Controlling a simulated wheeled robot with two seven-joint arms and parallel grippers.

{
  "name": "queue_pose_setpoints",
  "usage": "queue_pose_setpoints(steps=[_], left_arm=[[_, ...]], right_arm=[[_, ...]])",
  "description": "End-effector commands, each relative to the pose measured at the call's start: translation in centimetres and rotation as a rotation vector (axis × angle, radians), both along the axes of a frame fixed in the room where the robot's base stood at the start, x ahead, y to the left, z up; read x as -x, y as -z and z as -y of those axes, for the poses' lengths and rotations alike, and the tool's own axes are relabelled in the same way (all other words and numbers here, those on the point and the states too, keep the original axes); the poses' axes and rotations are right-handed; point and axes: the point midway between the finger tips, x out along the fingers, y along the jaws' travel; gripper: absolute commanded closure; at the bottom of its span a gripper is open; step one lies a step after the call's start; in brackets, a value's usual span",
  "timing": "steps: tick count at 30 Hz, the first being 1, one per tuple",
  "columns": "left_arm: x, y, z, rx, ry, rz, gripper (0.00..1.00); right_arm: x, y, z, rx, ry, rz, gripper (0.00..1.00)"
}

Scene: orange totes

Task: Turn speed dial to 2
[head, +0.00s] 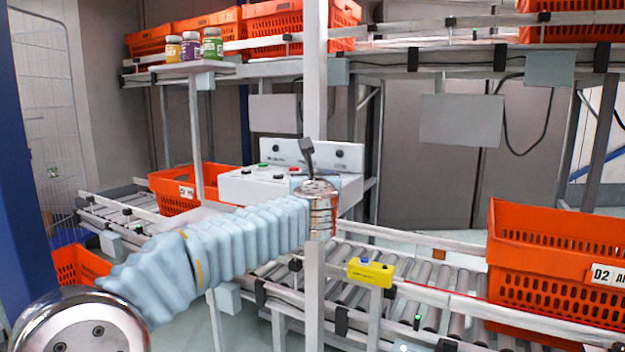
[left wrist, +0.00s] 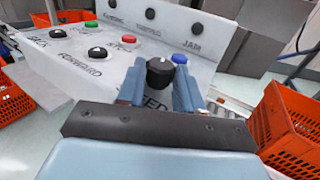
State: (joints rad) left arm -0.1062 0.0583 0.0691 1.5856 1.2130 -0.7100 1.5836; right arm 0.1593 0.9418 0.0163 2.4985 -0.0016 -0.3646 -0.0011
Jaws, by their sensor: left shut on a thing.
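The white control box (head: 240,188) stands on the conveyor in the middle of the head view. In the left wrist view the box (left wrist: 105,62) carries a black speed dial (left wrist: 160,78) with a small white mark near its top; its label is partly hidden, with "EED" showing. My left gripper (left wrist: 159,70) has its two blue-grey fingers on either side of the dial, shut on it. In the head view my left arm reaches in from the left and its wrist covers the box's right front, hiding the dial. My right gripper is not in view.
A white post (head: 315,90) stands in the middle of the head view. An orange tote (head: 540,250) is on the conveyor at right. A yellow button box (head: 371,271) is mounted in front.

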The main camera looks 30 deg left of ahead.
Motion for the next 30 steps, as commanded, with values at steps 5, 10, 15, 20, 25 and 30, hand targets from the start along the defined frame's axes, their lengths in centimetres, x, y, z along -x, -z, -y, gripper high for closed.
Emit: queue_pose_setpoints(steps=[5,10,15,20,25,30], left_arm=[[-0.22,-0.16,0.31,-0.002,-0.093,0.003,0.95],[-0.26,-0.22,0.33,-0.002,-0.152,0.004,0.95],[-0.20,-0.26,0.33,-0.002,-0.180,0.005,0.95],[-0.18,-0.28,0.32,-0.002,-0.187,0.005,0.95],[-0.18,-0.29,0.31,-0.002,-0.187,0.005,0.95],[-0.17,-0.28,0.30,-0.002,-0.187,0.005,0.52]], right_arm=[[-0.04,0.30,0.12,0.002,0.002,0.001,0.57],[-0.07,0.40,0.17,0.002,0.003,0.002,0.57],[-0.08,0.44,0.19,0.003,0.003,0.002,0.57],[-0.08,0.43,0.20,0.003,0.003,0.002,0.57],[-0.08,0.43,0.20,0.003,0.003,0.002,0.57],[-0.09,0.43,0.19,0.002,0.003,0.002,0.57]])
